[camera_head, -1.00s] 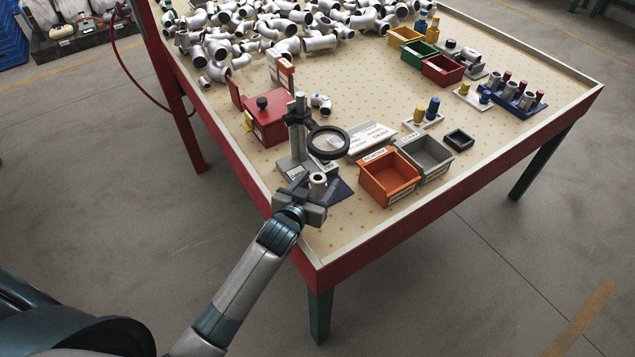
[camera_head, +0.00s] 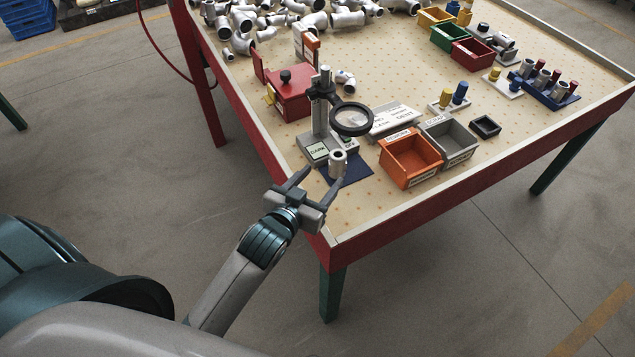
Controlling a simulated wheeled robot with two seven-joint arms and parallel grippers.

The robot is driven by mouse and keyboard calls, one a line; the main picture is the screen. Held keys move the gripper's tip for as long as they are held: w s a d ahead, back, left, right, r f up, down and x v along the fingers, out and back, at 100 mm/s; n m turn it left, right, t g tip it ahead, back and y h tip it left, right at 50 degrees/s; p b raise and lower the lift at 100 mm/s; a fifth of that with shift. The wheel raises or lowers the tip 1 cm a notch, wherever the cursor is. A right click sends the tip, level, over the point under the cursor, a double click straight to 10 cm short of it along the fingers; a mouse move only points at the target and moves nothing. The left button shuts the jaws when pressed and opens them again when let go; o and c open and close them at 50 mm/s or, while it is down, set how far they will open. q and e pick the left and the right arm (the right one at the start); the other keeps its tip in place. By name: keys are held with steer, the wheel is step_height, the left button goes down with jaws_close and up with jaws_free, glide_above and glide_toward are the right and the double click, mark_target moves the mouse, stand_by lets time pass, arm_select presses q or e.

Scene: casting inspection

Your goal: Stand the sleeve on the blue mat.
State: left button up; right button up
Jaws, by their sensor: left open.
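The sleeve (camera_head: 338,163) is a short grey metal tube with an open top. It stands upright on the dark blue mat (camera_head: 357,174) near the table's near left edge. My left gripper (camera_head: 315,186) is open, with its two fingers spread and pointing toward the sleeve. It is empty and sits apart from the sleeve, on the near side of it by the table edge. My right gripper is not in view.
A magnifier stand (camera_head: 323,112) rises just behind the sleeve, its round lens (camera_head: 351,119) to the right. An orange bin (camera_head: 411,158) and a grey bin (camera_head: 449,143) stand to the right. A red box (camera_head: 291,93) is behind. Table rims are raised.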

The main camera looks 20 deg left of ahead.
arm_select(q)
steer(key=shift+s+r, duration=0.15)
steer(key=shift+s, duration=0.3)
stand_by(0.8)
steer(key=shift+s, duration=0.1)
stand_by(0.6)
